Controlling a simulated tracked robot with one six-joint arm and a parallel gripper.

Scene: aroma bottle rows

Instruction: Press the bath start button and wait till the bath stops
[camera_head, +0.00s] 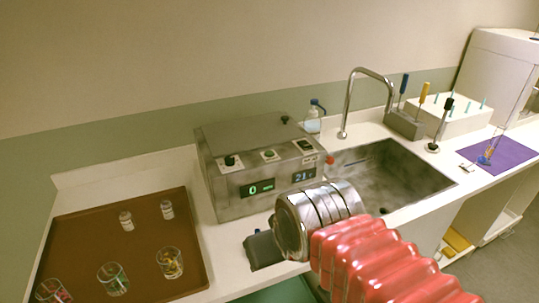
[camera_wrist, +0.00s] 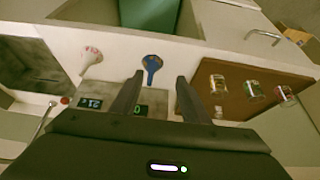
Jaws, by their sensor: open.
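The bath is a grey box (camera_head: 258,165) on the counter, left of the sink. A green button (camera_head: 268,154) sits on its sloped top panel between a black knob (camera_head: 231,161) and a switch (camera_head: 305,144). Its displays are lit and read 0 and about 21. In the wrist view my gripper (camera_wrist: 159,78) is open, with nothing clasped. The bath displays (camera_wrist: 90,103) show upside down there; the green button is hidden.
A brown tray (camera_head: 75,235) with vials and glass beakers lies left. A sink (camera_head: 390,175) with a tall tap and a tool rack (camera_head: 405,124) are right. A blue paddle-shaped item (camera_wrist: 152,64) and a pale one (camera_wrist: 91,55) lie near the fingertips.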

